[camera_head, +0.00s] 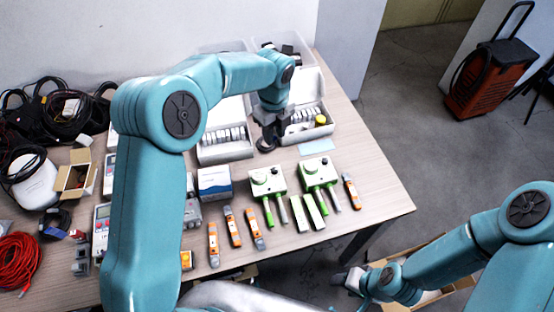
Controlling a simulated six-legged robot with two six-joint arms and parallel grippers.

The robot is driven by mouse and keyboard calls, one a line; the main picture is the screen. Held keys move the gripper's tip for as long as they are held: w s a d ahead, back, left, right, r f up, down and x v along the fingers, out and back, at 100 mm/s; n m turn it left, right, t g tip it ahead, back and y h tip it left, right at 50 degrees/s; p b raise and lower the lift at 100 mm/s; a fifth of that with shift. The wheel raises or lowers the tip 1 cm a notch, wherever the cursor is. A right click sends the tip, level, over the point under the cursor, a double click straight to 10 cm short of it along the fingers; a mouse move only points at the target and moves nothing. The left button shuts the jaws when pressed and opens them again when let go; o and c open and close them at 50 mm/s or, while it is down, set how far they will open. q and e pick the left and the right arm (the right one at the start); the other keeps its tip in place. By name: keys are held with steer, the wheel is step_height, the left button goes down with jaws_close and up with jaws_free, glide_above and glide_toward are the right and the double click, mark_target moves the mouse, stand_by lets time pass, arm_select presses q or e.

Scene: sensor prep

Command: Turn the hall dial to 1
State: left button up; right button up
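I cannot read any labels or dial marks, so I cannot tell which is the hall dial. My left gripper (267,144) points down behind and above the left box, apart from its knob; its fingers are dark and too small to read. My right gripper (346,281) is low, off the table's front right edge; its fingers are unclear.
Open white cases (226,151) with rows of small items stand behind. A yellow round thing (320,121) sits at the right case. Orange-grey tools (232,227) and green blocks (313,211) lie in front. The table's right end (385,205) is bare. Cables (18,262) crowd the left.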

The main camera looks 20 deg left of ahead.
mark_target(275, 169)
arm_select(q)
steer(key=f+p, duration=0.1)
steer(key=f, duration=0.4)
steer(key=f+p, duration=0.1)
steer(key=f, duration=0.4)
steer(key=f+p, duration=0.1)
steer(key=f, duration=0.4)
steer(key=shift+s+f, duration=0.2)
steer(key=shift+s, duration=0.15)
steer(key=shift+w+f, duration=0.25)
steer(key=shift+f, duration=0.15)
steer(key=shift+s, duration=0.1)
steer(key=c, duration=0.4)
steer(key=shift+s+r, duration=0.1)
jaws_close()
